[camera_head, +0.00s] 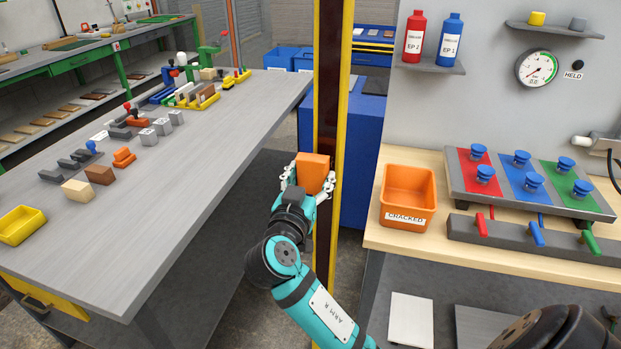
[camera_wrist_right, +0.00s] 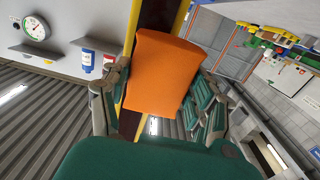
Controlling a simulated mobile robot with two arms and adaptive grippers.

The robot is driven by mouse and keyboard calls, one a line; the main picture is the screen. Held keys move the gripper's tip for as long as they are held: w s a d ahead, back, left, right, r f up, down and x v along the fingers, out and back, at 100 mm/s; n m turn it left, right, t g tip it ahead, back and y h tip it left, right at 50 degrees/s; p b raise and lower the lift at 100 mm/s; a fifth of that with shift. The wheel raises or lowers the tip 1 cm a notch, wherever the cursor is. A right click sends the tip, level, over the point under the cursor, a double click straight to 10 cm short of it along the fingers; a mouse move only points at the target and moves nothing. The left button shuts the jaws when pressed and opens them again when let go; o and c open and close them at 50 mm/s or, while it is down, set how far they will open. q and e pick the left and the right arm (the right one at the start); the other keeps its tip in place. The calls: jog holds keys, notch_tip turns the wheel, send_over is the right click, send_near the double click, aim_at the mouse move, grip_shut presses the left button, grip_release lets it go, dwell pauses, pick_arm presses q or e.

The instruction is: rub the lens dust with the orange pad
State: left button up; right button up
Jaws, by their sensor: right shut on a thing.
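My right gripper (camera_head: 309,180) is shut on the orange pad (camera_head: 314,172), a block-shaped piece held up at the yellow post. The pad also shows in the right wrist view (camera_wrist_right: 162,75), with a finger on either side of it. The yellow post (camera_head: 347,70) stands upright and carries a long dark brown strip (camera_head: 330,90), which looks like the lens. The pad covers part of the strip. I cannot tell whether pad and strip touch. I cannot make out dust on the visible strip. My left gripper is not in view.
A grey workbench (camera_head: 190,200) with blocks and a yellow tray (camera_head: 20,225) is left of the post. A wooden bench (camera_head: 440,165) with an orange "CRACKED" bin (camera_head: 408,196) and a blue-knobbed panel (camera_head: 530,182) is at the right. Blue cabinets (camera_head: 360,150) stand behind.

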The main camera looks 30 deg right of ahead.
aim_at(336, 168)
jog(key=shift+x, duration=0.95)
jog(key=shift+s+d+b, duration=0.15)
jog(key=shift+s+d, duration=0.45)
jog(key=shift+s, duration=0.2)
jog(key=shift+s+d+b, duration=0.15)
jog(key=shift+s+d, duration=0.45)
jog(key=shift+s, duration=0.15)
jog(key=shift+d, duration=0.15)
jog(key=shift+w+a+r+b, duration=0.1)
jog(key=shift+w+a+b, duration=0.3)
jog(key=shift+w+a, duration=0.35)
jog(key=shift+w+a+b, duration=0.4)
jog(key=shift+w+a, duration=0.15)
jog(key=shift+w, duration=0.3)
jog(key=shift+s+a+f, duration=0.25)
jog(key=shift+s+a, duration=0.05)
jog(key=shift+a, duration=0.15)
jog(key=shift+b+v, duration=0.75)
jog(key=shift+v, duration=1.65)
